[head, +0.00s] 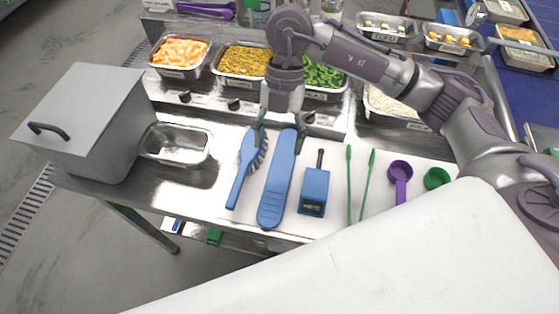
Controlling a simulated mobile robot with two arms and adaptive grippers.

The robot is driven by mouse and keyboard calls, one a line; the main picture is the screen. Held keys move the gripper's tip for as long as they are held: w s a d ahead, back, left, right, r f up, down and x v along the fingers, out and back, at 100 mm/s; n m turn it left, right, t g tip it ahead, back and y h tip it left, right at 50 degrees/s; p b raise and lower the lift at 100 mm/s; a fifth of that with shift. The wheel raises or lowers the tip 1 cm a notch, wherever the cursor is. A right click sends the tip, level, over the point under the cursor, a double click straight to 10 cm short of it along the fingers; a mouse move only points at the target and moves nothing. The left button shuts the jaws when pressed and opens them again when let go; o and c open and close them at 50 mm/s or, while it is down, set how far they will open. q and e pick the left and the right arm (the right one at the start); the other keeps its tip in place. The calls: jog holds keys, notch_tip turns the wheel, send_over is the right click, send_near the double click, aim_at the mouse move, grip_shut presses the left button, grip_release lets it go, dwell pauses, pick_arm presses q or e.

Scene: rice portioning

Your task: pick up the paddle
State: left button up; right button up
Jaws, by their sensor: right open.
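The long blue paddle (275,190) lies on the white mat on the steel table, its wide rounded end toward me and its narrower end away from me. My right gripper (281,131) is open over the paddle's far end, one finger on each side of it. I cannot tell whether the fingers touch it. The left finger is also close to the head of a blue brush. My left gripper is out of view.
A blue brush (240,178) lies left of the paddle. A blue handheld device (314,190), green sticks (364,188) and a purple scoop (400,172) lie right. An empty steel pan (154,148) and grey box (85,115) stand left; food pans line the back.

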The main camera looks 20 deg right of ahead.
send_near(274, 194)
jog(key=shift+p+x, duration=0.35)
jog(key=shift+x, duration=0.75)
jog(key=shift+w+f, duration=0.15)
jog(key=shift+f, duration=0.2)
jog(key=p+x, duration=0.1)
jog(key=x, duration=0.3)
jog(key=shift+s+r+p, duration=0.1)
jog(key=shift+s+p, duration=0.25)
jog(key=shift+s, duration=0.05)
jog(key=shift+s+a+f, duration=0.1)
jog(key=shift+f, duration=0.5)
jog(key=c, duration=0.9)
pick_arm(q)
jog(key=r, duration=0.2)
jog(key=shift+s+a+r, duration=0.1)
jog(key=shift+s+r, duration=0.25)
pick_arm(e)
jog(key=shift+r, duration=0.1)
